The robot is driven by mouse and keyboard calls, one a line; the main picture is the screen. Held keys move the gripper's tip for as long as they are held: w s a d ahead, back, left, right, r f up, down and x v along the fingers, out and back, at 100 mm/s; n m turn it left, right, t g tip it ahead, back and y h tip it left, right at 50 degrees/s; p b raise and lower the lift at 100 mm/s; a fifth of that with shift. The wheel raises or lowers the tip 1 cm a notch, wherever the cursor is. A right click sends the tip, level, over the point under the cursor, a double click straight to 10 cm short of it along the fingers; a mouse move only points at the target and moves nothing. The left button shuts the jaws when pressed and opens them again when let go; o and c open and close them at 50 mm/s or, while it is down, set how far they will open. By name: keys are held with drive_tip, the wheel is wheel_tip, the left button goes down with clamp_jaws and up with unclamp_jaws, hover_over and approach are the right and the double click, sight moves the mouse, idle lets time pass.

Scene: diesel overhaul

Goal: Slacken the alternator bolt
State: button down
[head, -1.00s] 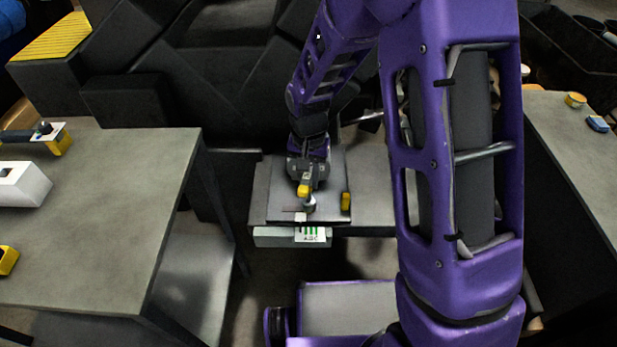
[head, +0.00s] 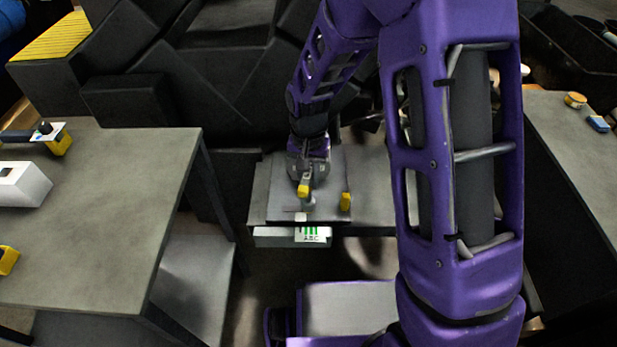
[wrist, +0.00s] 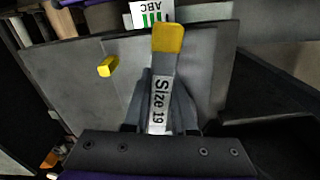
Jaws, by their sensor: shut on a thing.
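My gripper (head: 305,176) is shut on a tool with a grey shaft and a yellow end (wrist: 167,38). Its white label reads "Size 19" in the wrist view. The tool (head: 303,190) is held over a grey plate (head: 281,204), near its front edge. A small grey piece (head: 308,203) shows just below the yellow end in the head view. I cannot tell whether it is the alternator bolt or whether the tool touches it. The wrist view shows no bolt; the tool may hide it.
A small yellow block (head: 345,201) stands on the plate, right of the tool; it also shows in the wrist view (wrist: 108,67). A label reading "ABC" (head: 312,235) is on the front. A table (head: 110,200) at left holds a white box (head: 22,186) and yellow-based items.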

drive_tip(key=shift+r, duration=0.1)
drive_tip(key=shift+r+p, duration=1.25)
drive_tip(key=shift+r, duration=0.45)
wheel_tip(320, 180, up, 6)
drive_tip(key=p, duration=0.4)
drive_tip(key=s+d, duration=0.2)
drive_tip(key=s, duration=0.4)
drive_tip(key=shift+s, duration=0.35)
drive_tip(key=shift+f, duration=0.1)
